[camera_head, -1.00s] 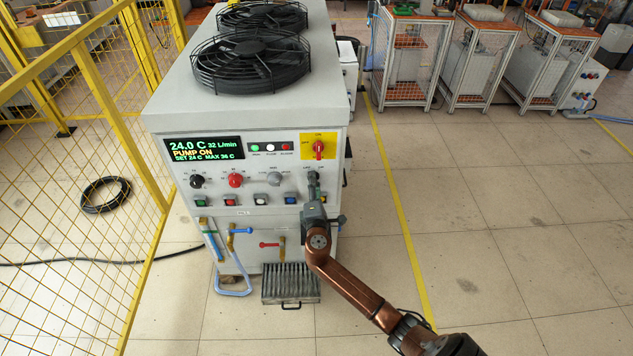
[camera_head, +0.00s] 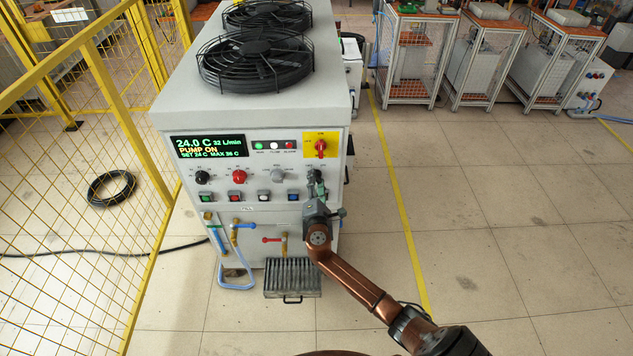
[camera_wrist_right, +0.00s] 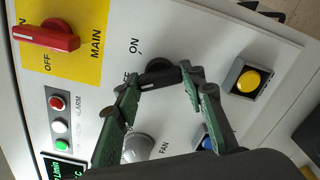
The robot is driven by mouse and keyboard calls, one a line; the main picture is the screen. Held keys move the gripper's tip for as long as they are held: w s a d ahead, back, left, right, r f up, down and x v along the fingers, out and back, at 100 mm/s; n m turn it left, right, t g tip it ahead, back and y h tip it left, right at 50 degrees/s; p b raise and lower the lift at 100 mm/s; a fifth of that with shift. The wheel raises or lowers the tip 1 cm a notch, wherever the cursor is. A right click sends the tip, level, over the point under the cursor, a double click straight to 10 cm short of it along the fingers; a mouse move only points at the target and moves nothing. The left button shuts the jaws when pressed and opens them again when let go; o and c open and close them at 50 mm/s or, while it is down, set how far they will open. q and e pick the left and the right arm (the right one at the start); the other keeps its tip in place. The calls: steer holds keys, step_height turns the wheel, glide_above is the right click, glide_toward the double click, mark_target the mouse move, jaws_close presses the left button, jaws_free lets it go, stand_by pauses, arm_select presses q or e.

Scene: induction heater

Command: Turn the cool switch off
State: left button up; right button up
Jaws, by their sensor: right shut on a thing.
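The cool switch (camera_wrist_right: 158,74) is a small black knob on the light grey panel, seen in the right wrist view. ON is printed to its upper left, and a partly covered OFF beside its left end. My right gripper (camera_wrist_right: 163,82) is shut on this knob, with one green-grey finger on each side. My left gripper is in neither view now.
The grey fan knob (camera_wrist_right: 138,147) and a yellow button (camera_wrist_right: 248,81) sit close to the gripper. The chiller's display (camera_head: 210,147) reads PUMP ON. A yellow mesh fence (camera_head: 60,180) stands on the left. The tiled floor at right is open.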

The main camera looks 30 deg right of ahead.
steer(key=o, duration=1.2)
steer(key=shift+c, duration=0.2)
steer(key=v, duration=1.2)
steer(key=shift+a+f, duration=0.1)
